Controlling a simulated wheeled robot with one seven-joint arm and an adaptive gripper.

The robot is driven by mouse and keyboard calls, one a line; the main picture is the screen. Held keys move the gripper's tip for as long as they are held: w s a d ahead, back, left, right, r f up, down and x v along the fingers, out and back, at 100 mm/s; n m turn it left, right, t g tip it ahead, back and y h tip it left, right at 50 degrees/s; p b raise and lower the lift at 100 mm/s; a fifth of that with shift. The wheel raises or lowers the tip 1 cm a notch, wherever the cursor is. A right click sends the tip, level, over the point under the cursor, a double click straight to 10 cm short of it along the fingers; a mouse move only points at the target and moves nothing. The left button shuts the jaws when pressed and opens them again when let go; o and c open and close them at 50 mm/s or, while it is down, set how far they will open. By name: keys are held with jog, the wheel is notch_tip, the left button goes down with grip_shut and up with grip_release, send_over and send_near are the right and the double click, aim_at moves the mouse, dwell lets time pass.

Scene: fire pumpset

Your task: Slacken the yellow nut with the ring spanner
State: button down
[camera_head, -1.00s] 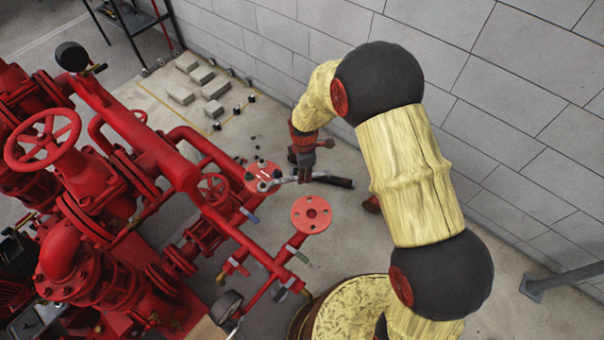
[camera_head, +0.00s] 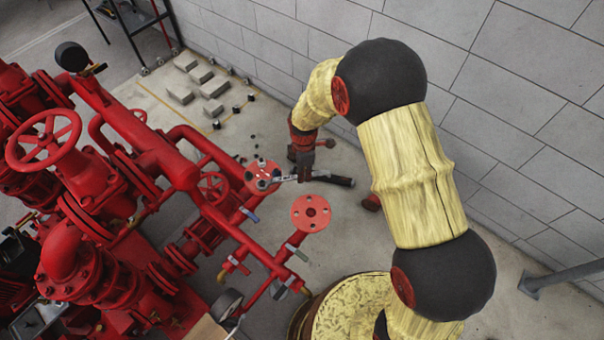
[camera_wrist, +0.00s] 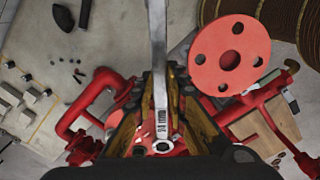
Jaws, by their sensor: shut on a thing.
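My gripper (camera_head: 305,172) is shut on the shaft of the ring spanner (camera_head: 338,180). The spanner has a dark handle end pointing right and a metal head reaching left over the red flange (camera_head: 258,168) with bolts. In the wrist view the silver spanner (camera_wrist: 159,60) runs from the top edge down between my dark fingers, and its ring end (camera_wrist: 162,146) shows near the bottom. I cannot make out the yellow nut; the spanner head and my gripper cover part of the flange. Whether the ring sits around a nut is too small to tell.
A second, bare round red flange (camera_head: 311,213) stands close by on the right. Red pipes and a handwheel (camera_head: 43,140) fill the left. Grey blocks (camera_head: 180,95) lie on the floor. A block wall (camera_head: 500,110) stands behind my arm.

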jog(key=shift+a+r, duration=0.2)
jog(key=shift+r, duration=0.35)
jog(key=shift+d+r+p, duration=0.15)
jog(key=shift+r+p, duration=0.9)
jog(key=shift+r, duration=0.55)
jog(key=shift+f, duration=0.15)
jog(key=shift+f+b, duration=0.8)
jog(key=shift+f, duration=0.4)
jog(key=shift+d+f+b, duration=0.1)
jog(key=shift+f+b, duration=0.85)
jog(key=shift+f, duration=0.4)
jog(key=shift+w, duration=0.1)
